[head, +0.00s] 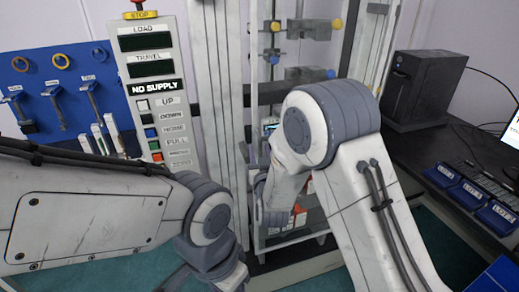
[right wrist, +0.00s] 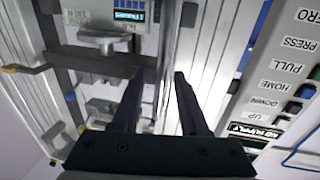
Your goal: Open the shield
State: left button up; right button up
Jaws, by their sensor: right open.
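The testing machine stands behind my arms in the head view, with upright light columns (head: 215,75). A pale upright frame (head: 257,232), which looks like part of the shield, shows low in front of it; the clear pane is hard to make out. My right gripper (right wrist: 160,78) is open in the right wrist view. Its two dark fingers point at the machine, with a grey upright bar seen between their tips. I cannot tell whether they touch it. In the head view my right arm's wrist hides much of the shield area.
A control panel (head: 163,88) with labelled buttons stands left of the machine, and a blue tool board (head: 62,80) hangs behind it. A dark box (head: 420,88) and blue trays (head: 455,190) sit on the dark bench at right. My left forearm crosses the lower left.

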jog(key=shift+w, duration=0.1)
grip_shut()
dwell(1.4)
